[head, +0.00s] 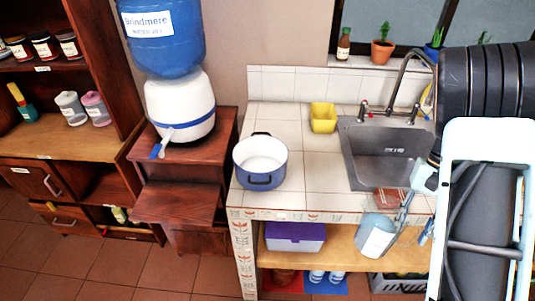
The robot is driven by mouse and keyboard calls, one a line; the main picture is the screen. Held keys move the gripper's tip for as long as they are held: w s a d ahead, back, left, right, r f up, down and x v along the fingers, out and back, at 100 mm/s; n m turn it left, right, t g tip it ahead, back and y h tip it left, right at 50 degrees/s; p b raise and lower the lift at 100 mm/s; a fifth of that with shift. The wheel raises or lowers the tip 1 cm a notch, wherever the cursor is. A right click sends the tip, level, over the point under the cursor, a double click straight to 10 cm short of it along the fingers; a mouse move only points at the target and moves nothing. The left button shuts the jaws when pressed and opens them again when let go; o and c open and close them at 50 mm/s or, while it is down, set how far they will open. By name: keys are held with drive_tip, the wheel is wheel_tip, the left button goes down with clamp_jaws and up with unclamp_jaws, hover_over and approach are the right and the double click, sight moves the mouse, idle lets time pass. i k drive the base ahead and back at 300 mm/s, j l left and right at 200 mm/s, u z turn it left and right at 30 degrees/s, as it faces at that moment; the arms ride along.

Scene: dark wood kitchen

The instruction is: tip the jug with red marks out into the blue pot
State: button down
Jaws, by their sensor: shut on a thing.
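The blue pot (260,178) stands upright on the tiled counter, left of the sink. My gripper (402,214) is at the counter's front edge, below the sink and well to the right of the pot. It is shut on a grey-blue jug (377,227) with a pale lower front. The jug hangs tilted in front of the counter edge, apart from the pot. I cannot make out red marks on it, and its contents are hidden.
A sink (385,165) with a tall tap is at the right. A yellow container (323,118) stands behind the pot, and a reddish block (391,200) lies near the jug. A water dispenser (180,105) stands at the left. The counter (300,194) between pot and sink is clear.

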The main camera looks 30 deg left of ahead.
sight(261, 162)
drive_tip(key=k+j, duration=0.25)
drive_tip(key=k+j+u, duration=0.1)
drive_tip(key=j+u, duration=0.2)
drive_tip(key=u, duration=0.65)
